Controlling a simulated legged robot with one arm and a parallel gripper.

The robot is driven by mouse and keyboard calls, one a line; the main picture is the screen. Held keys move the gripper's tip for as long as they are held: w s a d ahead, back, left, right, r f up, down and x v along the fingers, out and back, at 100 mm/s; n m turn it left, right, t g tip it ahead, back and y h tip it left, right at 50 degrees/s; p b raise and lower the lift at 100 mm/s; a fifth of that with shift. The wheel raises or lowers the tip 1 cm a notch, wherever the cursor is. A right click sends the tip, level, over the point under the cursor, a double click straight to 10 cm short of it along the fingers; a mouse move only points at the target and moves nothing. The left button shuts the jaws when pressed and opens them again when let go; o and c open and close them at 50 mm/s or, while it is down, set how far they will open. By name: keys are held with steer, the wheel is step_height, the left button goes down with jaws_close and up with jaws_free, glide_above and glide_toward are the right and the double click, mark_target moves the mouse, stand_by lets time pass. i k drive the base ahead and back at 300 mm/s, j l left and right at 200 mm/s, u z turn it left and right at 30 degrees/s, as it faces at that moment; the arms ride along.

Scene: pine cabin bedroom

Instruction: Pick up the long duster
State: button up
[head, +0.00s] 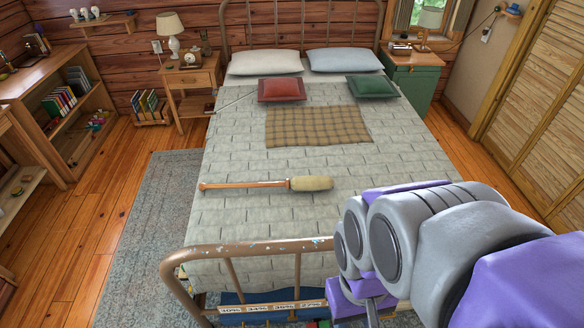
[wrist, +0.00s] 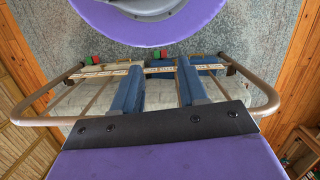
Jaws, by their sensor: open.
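The long duster (head: 265,185) lies across the bed's near half in the head view. It has a slim wooden handle pointing left and a thick beige head at its right end. My gripper (wrist: 160,78) shows in the wrist view with its two dark fingers apart and nothing between them. It is near the bed's footboard, clear of the duster. The duster cannot be made out in the wrist view. In the head view my arm fills the lower right, and the fingers cannot be made out there.
The bed's metal footboard (head: 240,247) stands between me and the duster; it also shows in the wrist view (wrist: 265,100). A plaid cloth (head: 318,126), a red cushion (head: 282,89), a green cushion (head: 373,87) and a thin grey rod (head: 233,103) lie farther up the bed.

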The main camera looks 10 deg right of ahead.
mark_target(311, 184)
steer(key=j+z, duration=0.1)
steer(key=j, duration=0.35)
steer(key=k+j+z, duration=0.15)
steer(key=j, duration=0.3)
steer(key=k+j+z, duration=0.1)
steer(key=j, duration=0.35)
steer(key=k+j+z, duration=0.15)
steer(key=j, duration=0.3)
steer(key=k+j+z, duration=0.1)
steer(key=j, duration=0.3)
steer(key=i+j+z, duration=0.15)
steer(key=j, duration=0.2)
steer(key=i+j+z, duration=0.1)
steer(key=j, duration=0.25)
steer(key=i+j+z, duration=0.15)
steer(key=j, duration=0.25)
steer(key=i+j+z, duration=0.15)
steer(key=j, duration=0.25)
steer(key=i+j+z, duration=0.15)
steer(key=j, duration=0.3)
steer(key=i+j, duration=0.25)
